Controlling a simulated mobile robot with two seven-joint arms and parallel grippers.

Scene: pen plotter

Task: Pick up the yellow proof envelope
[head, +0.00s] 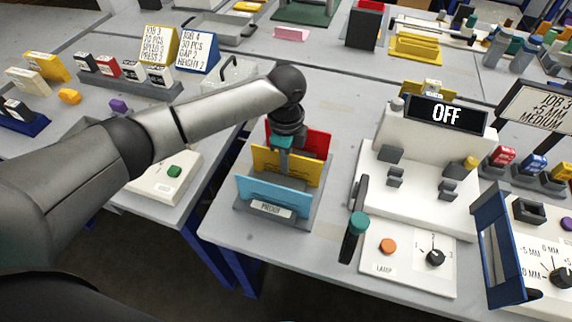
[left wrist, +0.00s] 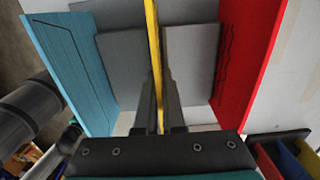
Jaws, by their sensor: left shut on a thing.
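The yellow proof envelope (head: 280,166) stands upright in the middle of a grey rack (head: 270,222), between a light-blue envelope (head: 272,193) in front and a red envelope (head: 316,142) behind. My left gripper (head: 284,150) comes down from above on the yellow envelope. In the left wrist view, the gripper (left wrist: 159,105) has one finger on each side of the thin yellow envelope (left wrist: 153,40) and is shut on it. The blue envelope (left wrist: 70,65) and red envelope (left wrist: 248,60) stand apart from the fingers. My right gripper is not in view.
A white lamp device with an OFF display (head: 446,113) stands to the right. A gap separates this table from the left one, which holds signs and small blocks.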

